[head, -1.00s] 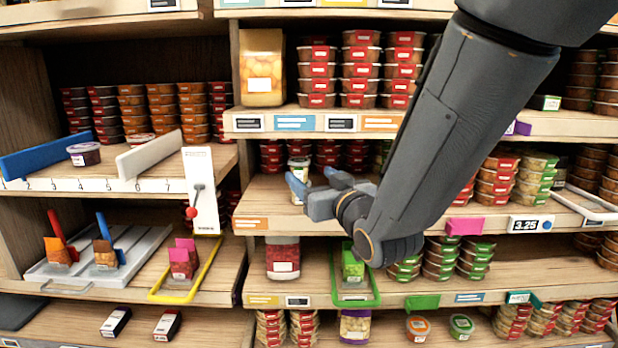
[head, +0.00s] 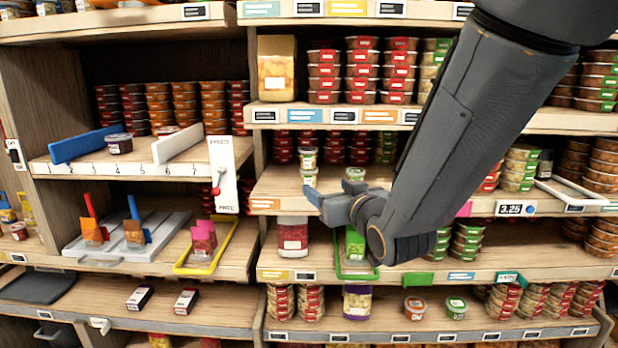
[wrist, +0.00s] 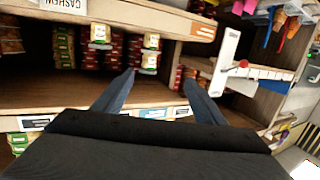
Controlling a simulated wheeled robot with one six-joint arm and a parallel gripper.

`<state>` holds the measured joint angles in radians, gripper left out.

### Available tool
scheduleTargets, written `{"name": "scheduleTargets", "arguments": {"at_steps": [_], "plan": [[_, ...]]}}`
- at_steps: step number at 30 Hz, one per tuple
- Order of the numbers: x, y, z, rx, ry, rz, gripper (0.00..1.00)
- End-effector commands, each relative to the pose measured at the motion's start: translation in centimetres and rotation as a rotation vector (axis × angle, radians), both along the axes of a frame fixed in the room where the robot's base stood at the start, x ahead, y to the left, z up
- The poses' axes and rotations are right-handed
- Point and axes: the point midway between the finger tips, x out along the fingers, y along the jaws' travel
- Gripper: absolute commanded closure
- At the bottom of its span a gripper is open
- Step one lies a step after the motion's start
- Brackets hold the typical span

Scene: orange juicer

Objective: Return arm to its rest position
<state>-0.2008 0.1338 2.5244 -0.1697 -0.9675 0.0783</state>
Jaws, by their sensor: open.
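My arm (head: 455,130) reaches in from the upper right of the head view, bent at its lower end. My gripper (head: 332,190) is open and empty, with its blue-grey fingers pointing left into the picture in front of the middle shelf. A small stack of pale-lidded cups (head: 308,165) stands on that shelf just behind the fingers, and seems apart from them. In the wrist view my gripper (wrist: 158,85) shows two spread fingers with nothing between them, facing the shelves from a tilted angle.
Shelf boards (head: 262,192) hold many stacked tubs. A white lever panel (head: 223,175) stands left of my gripper. A green-framed holder (head: 357,272) and a red jar (head: 293,238) sit one shelf below. Coloured scoops (head: 93,222) stand in trays at left.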

Motion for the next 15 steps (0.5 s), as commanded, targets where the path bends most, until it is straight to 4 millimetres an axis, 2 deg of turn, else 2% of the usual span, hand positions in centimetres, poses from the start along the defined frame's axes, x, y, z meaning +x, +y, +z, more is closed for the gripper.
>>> {"name": "scheduleTargets", "arguments": {"at_steps": [10, 15], "plan": [[-1.2, -4.1, -6.2, -0.087, 0.264, -0.09, 0.35], [-4.1, -7.6, -11.0, -0.146, 0.502, -0.16, 0.35]]}}
